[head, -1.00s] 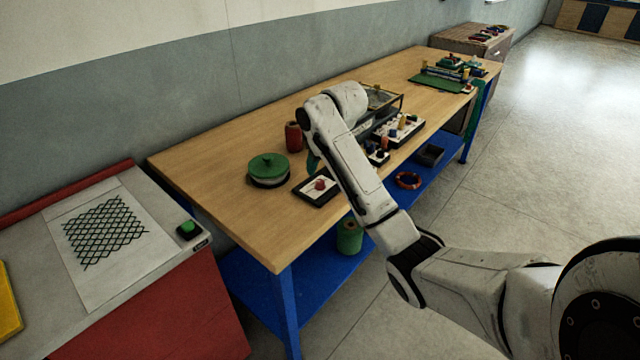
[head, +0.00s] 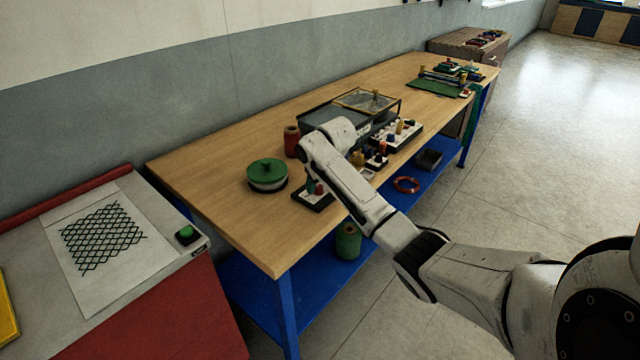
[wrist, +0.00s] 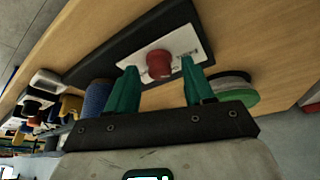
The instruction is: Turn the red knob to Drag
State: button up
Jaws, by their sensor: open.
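The red knob (wrist: 159,65) sits on a white plate (wrist: 183,40) set in a black base (wrist: 105,55), seen in the wrist view. My gripper (wrist: 162,77) is open, its two green fingers on either side of the knob in that view. I cannot tell whether the fingers touch the knob. In the head view the knob (head: 320,189) is partly behind my gripper, and the black base (head: 314,203) shows near the bench's front edge. The lettering on the plate is too small to read.
A green-lidded round tin (head: 267,174) stands left of the base on the wooden bench (head: 235,215). A red spool (head: 291,141) stands behind. A glass-topped box (head: 365,104) and panels with several coloured knobs (head: 400,133) lie to the right.

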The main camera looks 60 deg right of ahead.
grip_shut()
dwell(0.6)
